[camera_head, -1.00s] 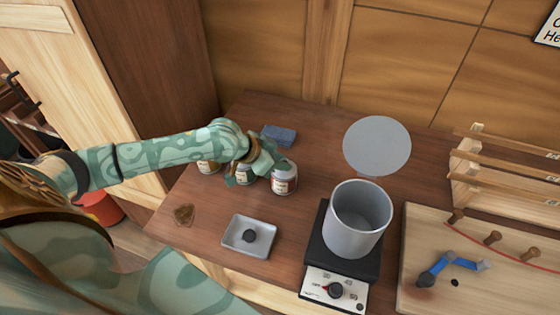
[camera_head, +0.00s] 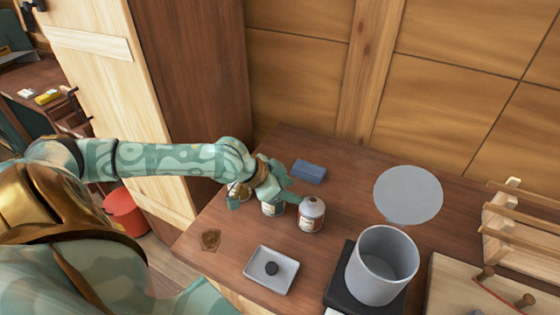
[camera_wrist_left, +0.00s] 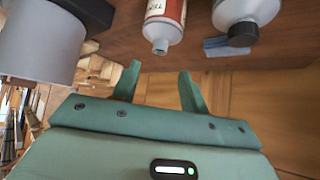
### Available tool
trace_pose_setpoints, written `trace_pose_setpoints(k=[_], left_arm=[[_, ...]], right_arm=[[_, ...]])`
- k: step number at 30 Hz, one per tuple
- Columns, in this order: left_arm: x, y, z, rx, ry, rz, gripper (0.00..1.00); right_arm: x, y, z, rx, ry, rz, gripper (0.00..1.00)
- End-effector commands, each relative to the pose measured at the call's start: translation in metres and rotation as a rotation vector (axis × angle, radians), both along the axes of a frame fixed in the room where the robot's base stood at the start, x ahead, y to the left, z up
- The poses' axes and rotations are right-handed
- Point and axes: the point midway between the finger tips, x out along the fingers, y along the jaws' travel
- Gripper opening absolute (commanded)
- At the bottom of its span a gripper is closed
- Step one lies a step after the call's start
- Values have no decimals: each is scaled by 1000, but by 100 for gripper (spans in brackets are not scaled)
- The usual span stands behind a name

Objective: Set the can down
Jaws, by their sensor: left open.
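My left gripper (camera_head: 266,201) is open over the back left of the brown table. Three small cans stand upright in a row there. The right can (camera_head: 311,215), grey with a red and white label, stands just right of my right finger. The middle can (camera_head: 272,207) is partly hidden below the gripper. The left can (camera_head: 238,190) is mostly hidden behind a finger. My right gripper is out of view.
A blue block (camera_head: 309,172) lies behind the cans. A grey tray (camera_head: 255,282) with a dark knob is in front. A grey pot (camera_head: 382,265) stands on a black scale or burner at right, with a round grey disc (camera_head: 408,195) behind. A brown patch (camera_head: 210,240) marks the left.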

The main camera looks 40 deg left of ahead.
Motion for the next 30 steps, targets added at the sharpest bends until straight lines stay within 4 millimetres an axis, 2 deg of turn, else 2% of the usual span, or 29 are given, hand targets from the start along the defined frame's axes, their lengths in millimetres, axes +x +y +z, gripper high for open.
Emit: trace_pose_setpoints(k=[3, 7, 30], left_arm=[[-15, 9, 17, 4, 2, -1, 44], [-23, 14, 27, 2, 1, -1, 44], [-25, 14, 29, -1, 1, -1, 44]], right_arm=[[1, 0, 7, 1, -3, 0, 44], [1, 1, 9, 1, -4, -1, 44], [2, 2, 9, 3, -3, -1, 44]])
